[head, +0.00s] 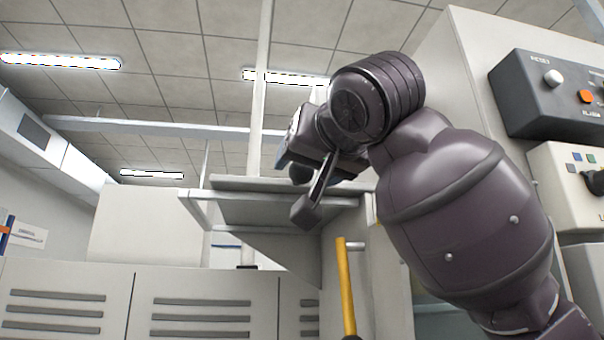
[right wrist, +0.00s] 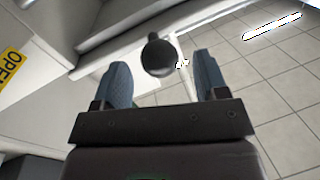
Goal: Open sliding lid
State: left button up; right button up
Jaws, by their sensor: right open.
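A pale grey flat panel (head: 265,208), which looks like the sliding lid, lies across the top of a cabinet structure left of my right arm. My right gripper (head: 302,178) is at the panel's right end, raised and tilted. In the right wrist view the gripper (right wrist: 165,85) has its two blue-grey fingers wide apart. A dark rounded knob (right wrist: 158,57) shows between and just beyond them. I cannot tell whether either finger touches it. How the knob joins the lid is hidden. My left gripper is out of view.
A yellow "OPEN" label (right wrist: 10,70) is on a pale surface. A yellow bar (head: 345,285) stands below my right gripper. A dark control box (head: 548,95) is on the right. Vented cabinets (head: 205,310) line the lower left. A thin vertical post (head: 260,95) rises behind the panel.

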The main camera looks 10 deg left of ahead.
jog(key=b+v, duration=0.1)
jog(key=v, duration=0.7)
jog(key=shift+b, duration=0.3)
